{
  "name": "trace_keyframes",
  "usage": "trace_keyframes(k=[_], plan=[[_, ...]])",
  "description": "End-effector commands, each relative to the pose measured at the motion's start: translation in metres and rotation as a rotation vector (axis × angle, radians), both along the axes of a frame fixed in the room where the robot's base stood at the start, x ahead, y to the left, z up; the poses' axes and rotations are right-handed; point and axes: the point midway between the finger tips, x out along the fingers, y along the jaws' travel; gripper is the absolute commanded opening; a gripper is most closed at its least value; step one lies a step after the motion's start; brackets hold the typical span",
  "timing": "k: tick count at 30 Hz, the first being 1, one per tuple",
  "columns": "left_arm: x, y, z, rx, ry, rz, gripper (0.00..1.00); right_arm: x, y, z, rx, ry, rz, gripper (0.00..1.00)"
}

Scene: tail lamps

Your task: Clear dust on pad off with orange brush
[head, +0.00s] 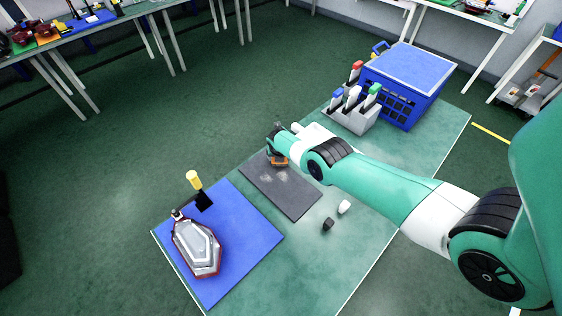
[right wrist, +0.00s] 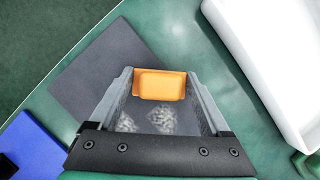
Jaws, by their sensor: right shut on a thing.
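The dark grey pad (head: 290,198) lies on the green table, with pale dust patches (head: 268,179) on it. The dust also shows in the right wrist view (right wrist: 160,119), between my gripper's fingers. My right gripper (head: 278,158) is over the pad's far end, shut on the orange brush (right wrist: 160,84). The brush also shows in the head view (head: 279,161), low at the pad; whether it touches the surface I cannot tell. The brush's underside is hidden. My left gripper is not in view.
A blue mat (head: 240,222) with a red and grey tail lamp (head: 197,247) lies to the left, with a yellow-handled tool (head: 194,180) near its far edge. A grey holder (head: 352,117) with several coloured-top items and a blue crate (head: 405,85) stand at the right. Two small blocks (head: 344,207) (head: 328,224) lie beside the pad.

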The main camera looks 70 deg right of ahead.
Motion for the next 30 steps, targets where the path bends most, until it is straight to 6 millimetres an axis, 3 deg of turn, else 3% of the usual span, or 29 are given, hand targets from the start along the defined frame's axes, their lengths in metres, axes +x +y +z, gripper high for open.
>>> trace_keyframes(k=[1,8,18,30], plan=[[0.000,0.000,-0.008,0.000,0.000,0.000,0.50,0.003,-0.001,-0.003,-0.001,-0.001,0.000,0.21],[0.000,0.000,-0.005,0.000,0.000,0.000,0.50,0.005,0.001,0.001,0.000,-0.001,0.001,0.21],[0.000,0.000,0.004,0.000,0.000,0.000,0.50,0.020,0.029,0.000,0.000,-0.001,0.003,0.21],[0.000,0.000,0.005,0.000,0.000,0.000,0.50,0.028,0.044,-0.001,0.000,-0.001,0.001,0.21]])
